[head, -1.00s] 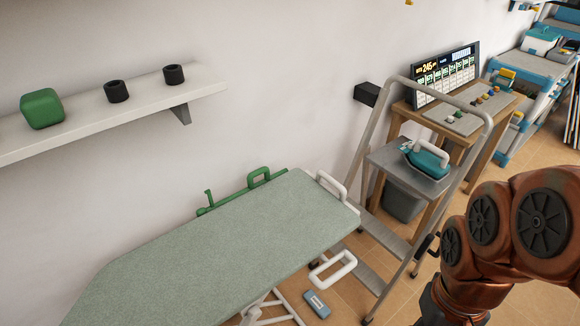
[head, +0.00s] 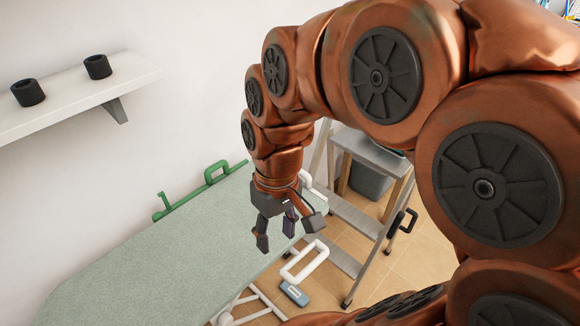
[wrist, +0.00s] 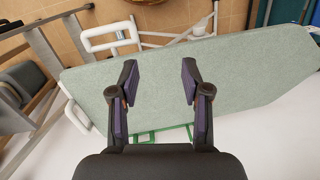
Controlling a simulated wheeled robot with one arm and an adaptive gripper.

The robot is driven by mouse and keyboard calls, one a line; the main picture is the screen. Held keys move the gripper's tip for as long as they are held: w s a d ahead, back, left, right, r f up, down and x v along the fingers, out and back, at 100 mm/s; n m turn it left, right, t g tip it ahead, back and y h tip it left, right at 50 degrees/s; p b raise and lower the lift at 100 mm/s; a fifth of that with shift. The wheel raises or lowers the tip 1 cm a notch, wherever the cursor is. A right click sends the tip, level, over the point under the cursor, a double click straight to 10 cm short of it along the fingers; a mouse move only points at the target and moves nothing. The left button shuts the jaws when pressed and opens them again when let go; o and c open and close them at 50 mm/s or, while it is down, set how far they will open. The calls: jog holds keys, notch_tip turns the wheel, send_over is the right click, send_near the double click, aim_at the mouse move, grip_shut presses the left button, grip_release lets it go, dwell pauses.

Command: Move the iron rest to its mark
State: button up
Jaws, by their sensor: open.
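A white tubular frame with a loop (head: 322,246), seemingly the iron rest, is at the near long edge of the green-grey ironing board (head: 150,235); in the wrist view its loop (wrist: 104,27) shows at upper left. A green frame of similar shape (head: 190,190), perhaps the mark, lies along the wall-side edge; part of it shows in the wrist view (wrist: 160,135). Another white loop (wrist: 75,117) is at the board's end. My gripper (head: 288,235) is open and empty above the board near that end. Its fingers (wrist: 189,82) frame only board surface.
A grey stepladder (head: 345,205) stands beyond the board's end. A blue-grey block (head: 294,293) is below the white loop. A wall shelf (head: 75,110) with two black cylinders is at upper left. The board top is clear.

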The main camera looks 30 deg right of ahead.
jog(key=w+d+f+t+y+b, duration=0.1)
jog(key=w+d+f+b, duration=0.15)
jog(key=w, duration=0.35)
jog(key=w+d+f+n+t+b, duration=0.1)
jog(key=w+d, duration=0.2)
jog(key=w, duration=0.3)
jog(key=w+d+f+y+b, duration=0.1)
jog(key=w+d+b, duration=0.15)
jog(key=w, duration=0.35)
jog(key=w+d+f+t+b, duration=0.1)
jog(key=w+d+f+b, duration=0.2)
jog(key=d, duration=0.6)
jog(key=w+d+f+t+b, duration=0.1)
jog(key=w+d+f+t, duration=0.15)
jog(key=w+d, duration=0.45)
jog(key=shift+g, duration=0.35)
jog(key=shift+w+f, duration=0.2)
jog(key=shift+f, duration=1.75)
jog(key=shift+w+f, duration=0.2)
jog(key=shift+f, duration=1.75)
jog(key=shift+d, duration=0.1)
grip_shut()
